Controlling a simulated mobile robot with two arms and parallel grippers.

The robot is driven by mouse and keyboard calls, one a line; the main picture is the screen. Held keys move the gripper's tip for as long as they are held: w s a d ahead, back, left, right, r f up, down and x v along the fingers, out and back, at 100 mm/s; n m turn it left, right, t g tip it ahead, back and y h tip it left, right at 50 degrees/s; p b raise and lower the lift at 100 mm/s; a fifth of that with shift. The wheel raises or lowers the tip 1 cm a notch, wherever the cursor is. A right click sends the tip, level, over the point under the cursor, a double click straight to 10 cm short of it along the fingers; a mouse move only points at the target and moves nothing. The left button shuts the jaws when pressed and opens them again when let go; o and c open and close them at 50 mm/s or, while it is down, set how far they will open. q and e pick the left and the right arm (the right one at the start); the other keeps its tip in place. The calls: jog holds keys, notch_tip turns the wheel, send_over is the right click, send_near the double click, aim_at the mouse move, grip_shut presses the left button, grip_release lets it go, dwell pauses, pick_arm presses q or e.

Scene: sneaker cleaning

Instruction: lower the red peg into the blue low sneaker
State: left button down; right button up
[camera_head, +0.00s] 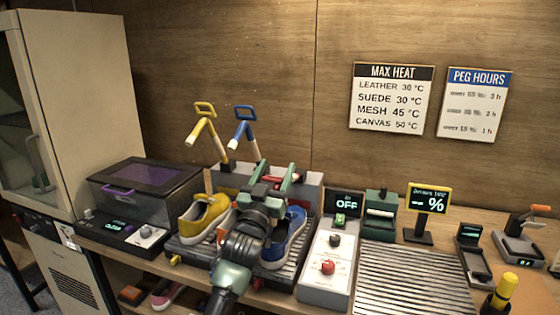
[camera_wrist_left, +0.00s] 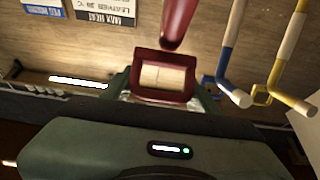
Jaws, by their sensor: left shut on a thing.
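The blue low sneaker (camera_head: 287,243) sits on the slatted rack (camera_head: 313,248), partly hidden behind my left arm. My left gripper (camera_head: 271,184) is above and beside it, near the rack's back. It is shut on the red peg (camera_head: 273,180), of which only small red parts show in the head view. In the left wrist view the peg's red loop handle (camera_wrist_left: 136,75) is between the fingers, and a red bar extends from it. My right gripper is not in view.
A yellow sneaker (camera_head: 203,216) stands left of the blue one. A yellow peg (camera_head: 203,130) and a blue peg (camera_head: 240,132) stand tilted in the holder behind. A control box (camera_head: 327,262) is close on the right, with a ridged mat (camera_head: 415,278) beyond it.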

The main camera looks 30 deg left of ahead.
pick_arm(q)
jog(key=f+b, duration=0.1)
jog(key=f, duration=0.1)
jog(key=s+f+b, duration=0.1)
jog(key=f, duration=0.2)
jog(key=s+f+b, duration=0.1)
jog(key=f, duration=0.2)
jog(key=shift+s+d+f, duration=0.25)
jog(key=shift+d, duration=0.15)
jog(key=shift+s+f+b, duration=0.1)
jog(key=shift+f+b, duration=0.35)
jog(key=shift+f, duration=0.3)
jog(key=c, duration=0.7)
grip_release()
jog(key=shift+s, duration=0.15)
jog(key=r+b+v, duration=0.1)
jog(key=v, duration=0.7)
jog(key=shift+s, duration=0.35)
jog(key=shift+d, duration=0.1)
